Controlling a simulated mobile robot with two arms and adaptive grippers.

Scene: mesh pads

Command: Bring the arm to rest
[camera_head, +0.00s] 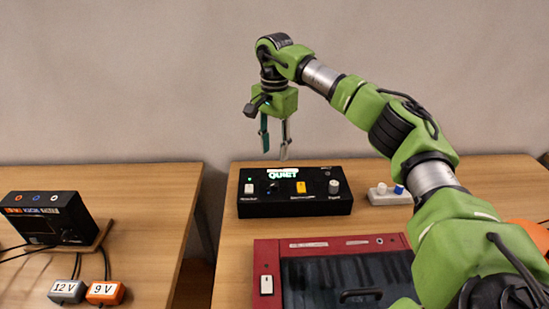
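My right arm (370,112) is green with dark and silver joints. It comes in from the lower right and reaches up and across to the left. My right gripper (275,150) points down with its two fingers apart and nothing between them. It hangs in the air above a black box (295,207) with a small "QUIET" sign on top. My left gripper does not show in this view.
A red case with a dark lid (268,252) lies in front of the black box. A white block with knobs (390,194) is to its right. A gap separates the tables.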

